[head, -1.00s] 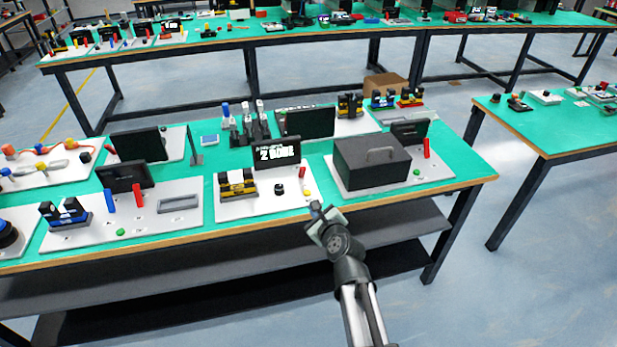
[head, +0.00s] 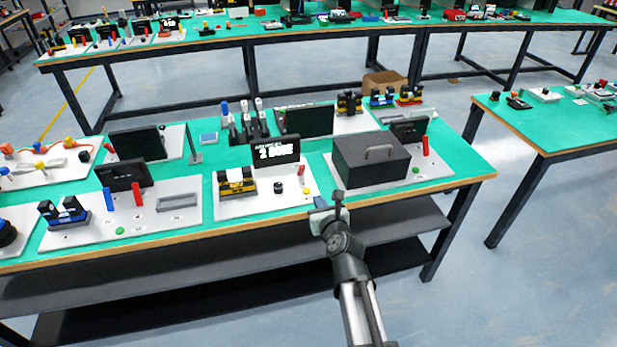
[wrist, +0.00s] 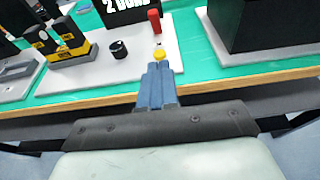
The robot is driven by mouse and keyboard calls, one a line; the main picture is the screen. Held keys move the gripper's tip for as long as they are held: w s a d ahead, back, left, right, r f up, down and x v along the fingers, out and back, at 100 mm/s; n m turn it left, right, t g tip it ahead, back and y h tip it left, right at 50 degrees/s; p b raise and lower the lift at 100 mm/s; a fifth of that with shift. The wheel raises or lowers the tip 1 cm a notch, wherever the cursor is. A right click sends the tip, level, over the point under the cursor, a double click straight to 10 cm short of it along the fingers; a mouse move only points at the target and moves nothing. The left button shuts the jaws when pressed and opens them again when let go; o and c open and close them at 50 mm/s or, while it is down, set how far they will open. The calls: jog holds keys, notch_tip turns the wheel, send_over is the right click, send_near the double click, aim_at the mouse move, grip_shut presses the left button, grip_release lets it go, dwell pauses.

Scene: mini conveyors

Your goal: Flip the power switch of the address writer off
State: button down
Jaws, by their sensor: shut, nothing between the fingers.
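The station before my gripper has a white board (head: 245,207) and a black screen (head: 276,151) reading "2 DONE"; its upper line is too small to read surely. A red upright switch (head: 301,168) stands at the board's right side and also shows in the wrist view (wrist: 155,21). A yellow button (wrist: 159,54) sits in front of it, and a black knob (wrist: 119,49) to the left. My gripper (wrist: 157,73) is shut and empty, its blue fingers pointing toward the yellow button from the table's front edge. In the head view my gripper (head: 320,202) is at the board's front right corner.
A black-and-yellow device (head: 236,181) stands on the board's left side. A large dark box with a handle (head: 371,162) stands to the right on another board. The wooden table edge (wrist: 100,101) runs under my fingers. A green strip separates the two boards.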

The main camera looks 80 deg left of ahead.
send_near(304, 166)
jog(key=f, duration=0.1)
jog(key=a+f, duration=0.1)
jog(key=f, duration=0.3)
jog(key=shift+a, duration=0.35)
jog(key=a, duration=0.1)
jog(key=a+r, duration=0.1)
jog(key=shift+a+r, duration=0.1)
jog(key=shift+a, duration=0.3)
jog(key=shift+a+r, duration=0.4)
jog(key=shift+a, duration=0.15)
jog(key=shift+a+r, duration=1.3)
jog(key=shift+a, duration=0.35)
jog(key=shift+a+r, duration=0.2)
jog(key=shift+a, duration=0.35)
jog(key=shift+a+r, duration=0.2)
jog(key=shift+a, duration=0.3)
jog(key=shift+a+r, duration=0.1)
jog(key=shift+a, duration=1.2)
jog(key=shift+d, duration=0.1)
